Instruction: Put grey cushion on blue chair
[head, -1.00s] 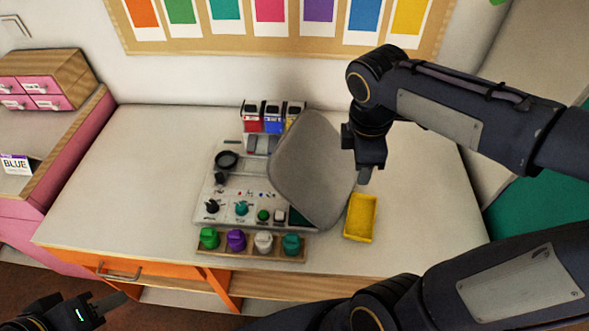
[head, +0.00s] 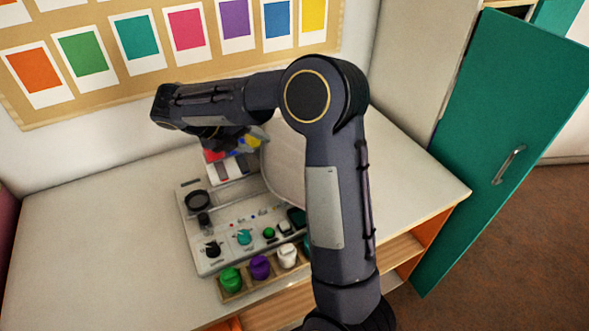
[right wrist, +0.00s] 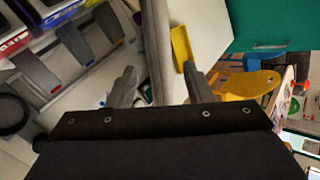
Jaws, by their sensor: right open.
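The grey cushion (head: 284,165) stands tilted over the right part of the bead board on the table, partly hidden by my right arm. In the right wrist view the cushion (right wrist: 156,40) shows edge-on. My right gripper (right wrist: 159,72) is open, with one finger on each side of the cushion's edge; I cannot tell whether either touches it. My left gripper is out of view.
A yellow tray (right wrist: 181,45) lies beside the cushion. A teal door (head: 490,150) stands at the right. The table's left side is clear.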

